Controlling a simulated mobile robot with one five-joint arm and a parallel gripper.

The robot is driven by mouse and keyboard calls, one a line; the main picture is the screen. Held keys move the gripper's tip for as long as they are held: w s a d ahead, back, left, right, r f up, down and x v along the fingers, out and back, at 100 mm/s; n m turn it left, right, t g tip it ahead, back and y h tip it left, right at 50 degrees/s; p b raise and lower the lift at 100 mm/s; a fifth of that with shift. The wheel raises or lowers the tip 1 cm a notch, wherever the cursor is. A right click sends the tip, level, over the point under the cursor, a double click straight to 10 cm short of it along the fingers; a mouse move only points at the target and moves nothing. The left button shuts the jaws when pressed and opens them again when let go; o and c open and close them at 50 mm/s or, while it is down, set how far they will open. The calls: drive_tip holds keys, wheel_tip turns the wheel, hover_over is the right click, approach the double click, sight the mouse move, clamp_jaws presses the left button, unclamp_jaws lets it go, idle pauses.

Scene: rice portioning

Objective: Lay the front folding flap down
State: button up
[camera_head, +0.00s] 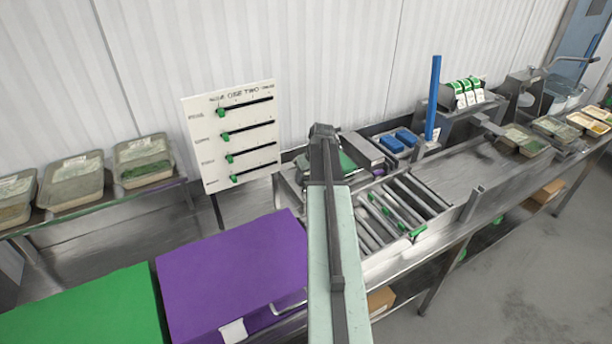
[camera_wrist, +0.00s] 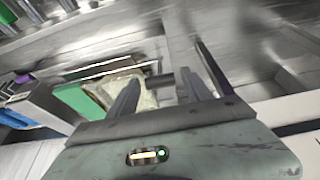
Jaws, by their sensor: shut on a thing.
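In the wrist view, the two grey fingers of my gripper (camera_wrist: 158,88) reach away from the wrist plate. A short dark grey bar (camera_wrist: 160,77) lies between them; it looks like part of the front folding flap, but most of the flap cannot be made out. A thin dark edge (camera_wrist: 212,68) stands up beside the right finger. My gripper is shut on the bar. In the head view my own arm covers the gripper and whatever it holds. Whether the flap stands upright or is tilted cannot be told.
Right of my arm, a roller section (camera_head: 388,222) with green handles sits on the steel bench (camera_head: 490,172). A blue post (camera_head: 433,97) rises behind it. A purple box (camera_head: 235,272) and a green one (camera_head: 85,308) stand at left. A white slider board (camera_head: 232,138) stands behind.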

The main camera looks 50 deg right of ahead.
drive_tip(key=shift+s+a+f+b, duration=0.25)
drive_tip(key=shift+s+f+b, duration=0.2)
drive_tip(key=shift+s, duration=0.25)
drive_tip(key=shift+s+a+f+b, duration=0.25)
drive_tip(key=shift+s+f+b, duration=0.15)
drive_tip(key=shift+s, duration=0.25)
drive_tip(key=shift+o, duration=1.2)
drive_tip(key=p+v, duration=0.6)
drive_tip(key=v, duration=0.1)
drive_tip(key=shift+p, duration=0.35)
